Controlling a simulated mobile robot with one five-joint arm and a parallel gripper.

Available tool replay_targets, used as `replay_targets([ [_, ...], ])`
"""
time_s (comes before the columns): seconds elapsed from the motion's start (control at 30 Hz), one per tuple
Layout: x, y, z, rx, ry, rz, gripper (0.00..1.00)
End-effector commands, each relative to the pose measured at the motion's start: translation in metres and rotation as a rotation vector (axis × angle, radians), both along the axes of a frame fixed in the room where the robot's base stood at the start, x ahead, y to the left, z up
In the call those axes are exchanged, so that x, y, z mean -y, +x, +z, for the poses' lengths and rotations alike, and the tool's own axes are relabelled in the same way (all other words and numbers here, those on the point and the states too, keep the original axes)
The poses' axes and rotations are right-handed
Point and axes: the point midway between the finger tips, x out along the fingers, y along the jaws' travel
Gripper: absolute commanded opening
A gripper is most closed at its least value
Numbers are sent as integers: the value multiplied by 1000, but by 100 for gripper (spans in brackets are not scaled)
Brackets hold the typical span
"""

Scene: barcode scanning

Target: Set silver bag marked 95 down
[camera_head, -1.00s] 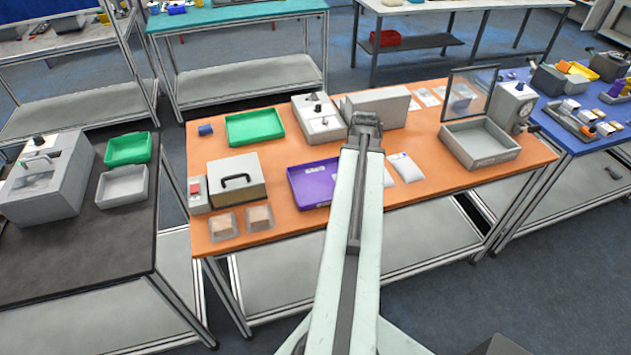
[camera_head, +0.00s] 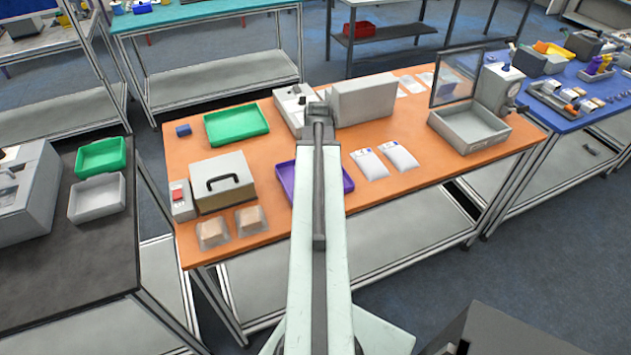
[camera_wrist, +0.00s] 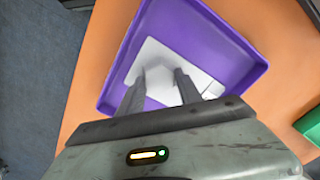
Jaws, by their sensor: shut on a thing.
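In the wrist view my gripper (camera_wrist: 160,84) is above the purple tray (camera_wrist: 240,55), its two fingers pointing down into it. It is shut on a pale silver-white bag (camera_wrist: 153,56), which shows between and beyond the fingers, inside the tray's outline. I cannot read a mark on it, nor tell whether it touches the tray floor. In the head view the purple tray (camera_head: 287,181) is partly hidden behind my arm, and the gripper and held bag are hidden too.
Two white bags (camera_head: 370,164) (camera_head: 398,155) lie on the orange table (camera_head: 440,182) right of my arm. A green tray (camera_head: 237,124), a grey box with a handle (camera_head: 222,184) and two brown packs (camera_head: 212,233) (camera_head: 250,220) stand left. A grey bin (camera_head: 470,130) is at the right.

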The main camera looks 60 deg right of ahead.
Motion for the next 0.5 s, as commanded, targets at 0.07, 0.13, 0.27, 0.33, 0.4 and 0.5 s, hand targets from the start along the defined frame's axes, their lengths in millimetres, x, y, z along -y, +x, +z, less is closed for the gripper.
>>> replay_targets([
  [0.07,0,1,2,0,0,2,0],
  [0.13,-1,1,0,0,0,2,0],
  [0.27,-1,1,-2,0,0,3,53],
  [0.33,-1,1,-2,0,0,2,63],
  [0.4,-1,1,-2,0,0,2,63],
  [0.5,-1,1,-2,0,0,2,63],
])
